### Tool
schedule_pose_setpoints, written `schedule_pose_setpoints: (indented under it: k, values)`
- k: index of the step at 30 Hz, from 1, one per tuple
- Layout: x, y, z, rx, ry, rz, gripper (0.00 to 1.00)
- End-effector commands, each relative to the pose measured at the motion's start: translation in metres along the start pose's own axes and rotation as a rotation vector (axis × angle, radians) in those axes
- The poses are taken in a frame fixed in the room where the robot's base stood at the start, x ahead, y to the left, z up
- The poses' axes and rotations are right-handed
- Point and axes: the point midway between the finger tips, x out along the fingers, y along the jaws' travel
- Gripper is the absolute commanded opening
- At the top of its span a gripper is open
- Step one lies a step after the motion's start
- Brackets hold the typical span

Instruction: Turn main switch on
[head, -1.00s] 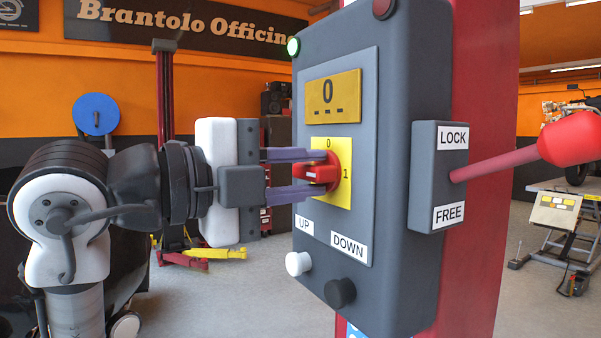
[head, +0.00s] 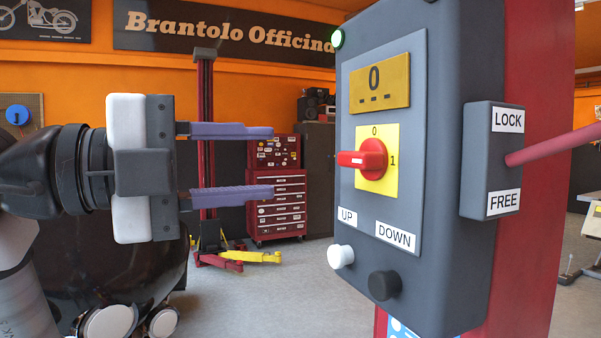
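The main switch is a red rotary knob (head: 370,159) on a yellow plate (head: 391,184) marked 0 at the top and 1 at the right. The knob's grip bar lies about level, in line with the 1. It is on the front of a dark grey control box (head: 449,130). My gripper (head: 273,163) is left of the knob, open and empty, with a clear gap between its two purple fingers and the knob.
Below the switch are a white UP button (head: 340,256) and a black DOWN button (head: 384,285). A LOCK/FREE housing (head: 490,160) with a red lever (head: 555,146) sticks out to the right. A red tool cabinet (head: 276,195) stands far behind.

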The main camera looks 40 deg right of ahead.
Motion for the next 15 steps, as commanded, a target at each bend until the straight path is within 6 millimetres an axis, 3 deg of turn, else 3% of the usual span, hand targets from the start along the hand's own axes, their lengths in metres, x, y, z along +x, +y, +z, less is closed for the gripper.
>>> schedule_pose_setpoints:
  k: [6, 15]
  values:
    - [-0.025, 0.000, 0.001, 0.000, -0.001, 0.000, 0.38]
    - [-0.029, 0.000, 0.000, 0.001, 0.000, 0.001, 0.38]
